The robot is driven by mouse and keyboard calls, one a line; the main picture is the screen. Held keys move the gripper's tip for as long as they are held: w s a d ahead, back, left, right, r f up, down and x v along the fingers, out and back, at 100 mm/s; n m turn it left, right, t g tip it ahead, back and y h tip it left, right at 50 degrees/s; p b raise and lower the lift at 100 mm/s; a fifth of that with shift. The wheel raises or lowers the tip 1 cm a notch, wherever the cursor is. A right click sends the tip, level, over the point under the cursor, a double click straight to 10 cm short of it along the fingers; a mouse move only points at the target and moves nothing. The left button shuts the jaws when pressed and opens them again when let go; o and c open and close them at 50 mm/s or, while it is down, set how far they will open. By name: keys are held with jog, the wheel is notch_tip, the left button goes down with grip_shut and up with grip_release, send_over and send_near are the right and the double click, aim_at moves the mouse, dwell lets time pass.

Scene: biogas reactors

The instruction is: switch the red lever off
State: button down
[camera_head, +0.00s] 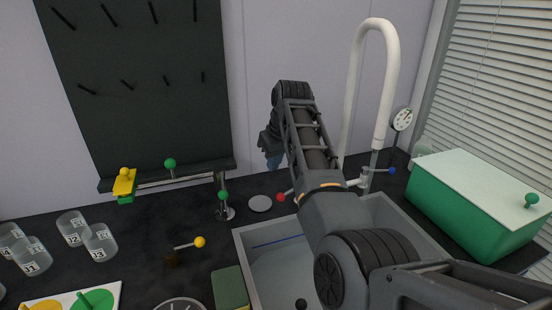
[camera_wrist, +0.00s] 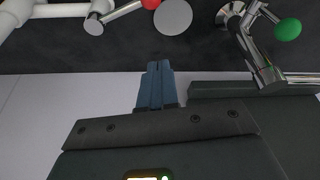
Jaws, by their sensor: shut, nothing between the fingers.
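The red lever (camera_head: 281,197) is a red ball on a short metal rod at the left side of the white tap (camera_head: 379,95), behind the sink. In the wrist view its red ball (camera_wrist: 151,3) is cut by the top edge, with the rod running down to the left. My gripper (camera_head: 274,163) is above and behind the lever, near the wall, its blue fingers pointing down. In the wrist view the fingertips (camera_wrist: 159,64) are together and empty, apart from the lever. My arm hides part of the tap base and sink.
A blue-tipped lever (camera_head: 391,171) is on the tap's right. A grey disc (camera_head: 260,204) lies left of the red lever, near a green-knobbed metal fitting (camera_head: 223,196). The grey sink (camera_head: 246,252) is in front. A green box (camera_head: 466,205) stands right; several jars are left.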

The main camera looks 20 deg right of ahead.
aim_at(290, 191)
jog(key=x, duration=0.6)
jog(key=shift+f, duration=0.15)
jog(key=shift+s+d+f+p, duration=0.15)
jog(key=shift+s+d+p, duration=0.1)
jog(key=shift+s+p, duration=0.55)
jog(key=shift+s+d+f+p, duration=0.2)
jog(key=shift+s+p, duration=0.3)
jog(key=shift+s, duration=0.55)
jog(key=shift+f+b, duration=0.15)
jog(key=shift+b, duration=0.45)
